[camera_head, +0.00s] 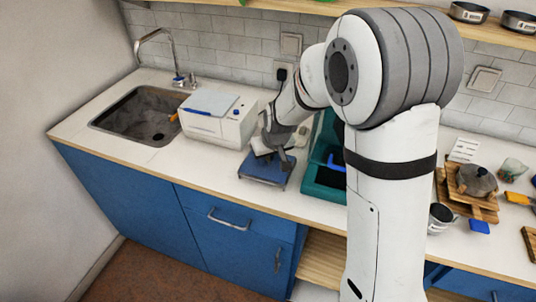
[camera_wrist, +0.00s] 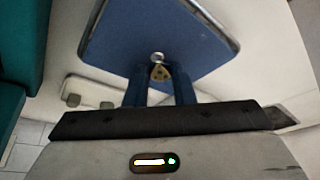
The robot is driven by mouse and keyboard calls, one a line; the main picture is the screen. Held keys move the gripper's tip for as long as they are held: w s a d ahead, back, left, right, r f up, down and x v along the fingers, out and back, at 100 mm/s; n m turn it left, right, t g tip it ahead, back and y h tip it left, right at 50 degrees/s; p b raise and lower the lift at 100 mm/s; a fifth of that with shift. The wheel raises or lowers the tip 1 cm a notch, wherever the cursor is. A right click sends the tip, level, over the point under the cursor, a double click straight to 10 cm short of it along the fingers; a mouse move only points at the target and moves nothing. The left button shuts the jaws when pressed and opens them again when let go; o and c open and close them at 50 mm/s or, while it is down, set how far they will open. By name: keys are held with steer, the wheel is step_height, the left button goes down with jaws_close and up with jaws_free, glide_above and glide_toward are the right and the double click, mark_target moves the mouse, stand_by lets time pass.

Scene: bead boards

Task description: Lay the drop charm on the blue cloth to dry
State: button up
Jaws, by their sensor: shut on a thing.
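My gripper (camera_wrist: 160,78) is shut on the drop charm (camera_wrist: 158,70), a small brassy piece with a metal ring (camera_wrist: 157,57) at its top, between the two blue fingertips in the wrist view. The blue cloth (camera_wrist: 160,30) lies flat on a pale-rimmed square base just beyond the fingertips. In the head view the cloth (camera_head: 266,173) is on the counter, with my gripper (camera_head: 279,156) over its back part. The charm is too small to make out there. I cannot tell whether the charm touches the cloth.
A white box (camera_head: 217,128) with a blue pen on top stands behind left of the cloth, beside the sink (camera_head: 140,120). A teal bin (camera_head: 322,185) stands close on the right. The counter's front edge (camera_head: 215,203) runs just before the cloth.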

steer(key=shift+s, duration=0.1)
steer(key=shift+f, duration=0.1)
steer(key=o, duration=0.9)
steer(key=shift+o, duration=0.2)
steer(key=shift+r, duration=0.45)
steer(key=v, duration=1.1)
steer(key=shift+s+r+b, duration=0.2)
steer(key=shift+s+b, duration=0.05)
steer(key=shift+b, duration=0.1)
